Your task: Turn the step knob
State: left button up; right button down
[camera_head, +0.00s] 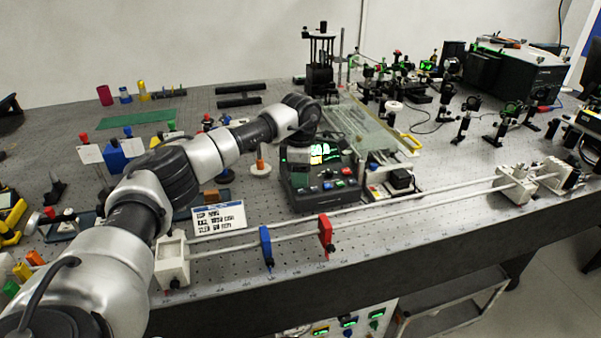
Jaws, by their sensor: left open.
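A dark control box (322,192) with lit green and yellow displays and several coloured buttons stands on the bench near the middle of the view. The step knob cannot be told apart on it at this size; part of the box is hidden by my left arm. My left arm comes in from the lower left, bends over the bench and points down at the box. My left gripper (300,158) is open, at the upper left part of the panel. Whether its fingers touch the panel or surround a knob cannot be told. My right gripper is not in view.
A long white rail (375,208) with a blue holder (266,246) and a red holder (326,236) runs along the bench's front edge. A printed card (218,219) lies left of the box. Optics crowd the back right.

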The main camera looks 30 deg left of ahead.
pick_arm(q)
jog(key=c, duration=0.3)
grip_shut()
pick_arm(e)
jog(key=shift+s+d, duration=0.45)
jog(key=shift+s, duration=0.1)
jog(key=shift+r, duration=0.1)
pick_arm(q)
jog(key=n+p, duration=0.1)
jog(key=n, duration=0.2)
jog(key=shift+r+n+p, duration=0.15)
jog(key=shift+n+p, duration=0.25)
jog(key=n+p, duration=0.1)
jog(key=n, duration=0.2)
jog(key=shift+n+p, duration=0.3)
jog(key=shift+n, duration=0.6)
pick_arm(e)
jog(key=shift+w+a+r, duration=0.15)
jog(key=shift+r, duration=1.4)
pick_arm(q)
jog(key=shift+o, duration=1.5)
grip_release()
